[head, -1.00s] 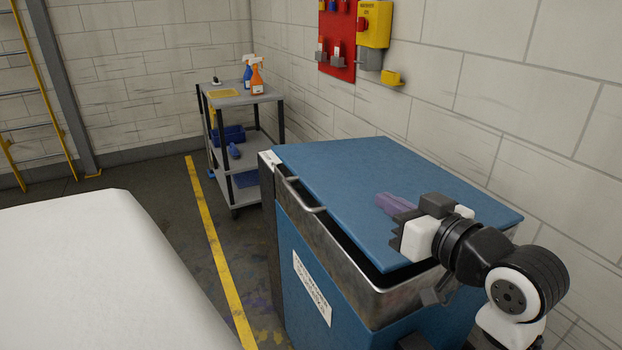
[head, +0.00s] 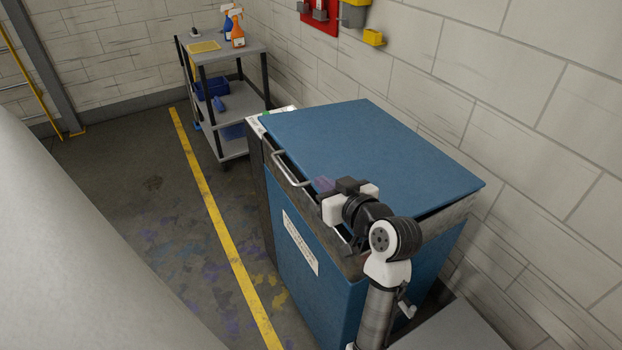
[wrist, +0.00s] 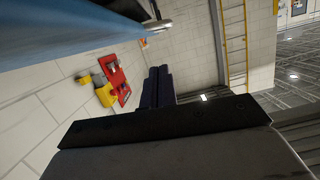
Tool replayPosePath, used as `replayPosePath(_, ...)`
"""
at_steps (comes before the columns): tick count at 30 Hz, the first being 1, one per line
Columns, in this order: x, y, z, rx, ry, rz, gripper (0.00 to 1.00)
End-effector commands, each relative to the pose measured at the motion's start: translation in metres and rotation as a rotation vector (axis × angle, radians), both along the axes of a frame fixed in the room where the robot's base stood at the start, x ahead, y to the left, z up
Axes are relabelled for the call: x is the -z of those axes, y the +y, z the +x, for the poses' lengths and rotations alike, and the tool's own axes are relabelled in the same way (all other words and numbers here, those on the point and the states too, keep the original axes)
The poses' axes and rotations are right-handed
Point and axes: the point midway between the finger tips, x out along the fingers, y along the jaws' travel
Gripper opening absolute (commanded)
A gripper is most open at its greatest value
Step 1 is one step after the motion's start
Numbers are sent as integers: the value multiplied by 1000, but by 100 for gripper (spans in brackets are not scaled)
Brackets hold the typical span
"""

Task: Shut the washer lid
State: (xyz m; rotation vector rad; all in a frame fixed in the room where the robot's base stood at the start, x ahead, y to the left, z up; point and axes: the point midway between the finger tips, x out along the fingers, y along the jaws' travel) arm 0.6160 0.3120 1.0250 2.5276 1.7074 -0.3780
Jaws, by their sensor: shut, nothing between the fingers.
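The washer (head: 307,291) is a blue box with a worn metal rim, in the middle of the head view. Its flat blue lid (head: 375,150) lies low over the top, with a thin dark gap along the visible left edge. A metal handle (head: 290,171) sits at that edge. In the wrist view my gripper's fingers (wrist: 158,86) are together and empty. The blue lid (wrist: 70,35) fills that view's upper left. I cannot tell whether they touch.
A grey cart (head: 228,105) with spray bottles stands behind the washer at left. A brick wall (head: 540,150) runs close along the washer's right side. A white rounded surface (head: 70,240) fills the lower left. Floor with a yellow line (head: 222,220) is clear between.

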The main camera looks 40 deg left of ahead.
Motion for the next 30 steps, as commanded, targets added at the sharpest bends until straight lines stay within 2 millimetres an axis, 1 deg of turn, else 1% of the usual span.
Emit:
replayPosePath(1, 0, 12, 3, -5, 3, -3, 0)
replayPosePath(4, 5, 30, 10, -3, 3, -2, 0)
replayPosePath(5, 8, 34, 12, -4, 4, -1, 0)
replayPosePath(6, 16, 36, 12, -2, 6, -4, 0)
replayPosePath(10, 31, 44, 14, -2, 5, -2, 0)
replayPosePath(16, 41, 49, 17, 0, 0, 0, 0)
replayPosePath(26, 42, 49, 17, 0, -1, 1, 0)
replayPosePath(28, 47, 49, 16, 1, -5, -1, 0)
replayPosePath(30, 55, 49, 16, 1, -16, -7, 0)
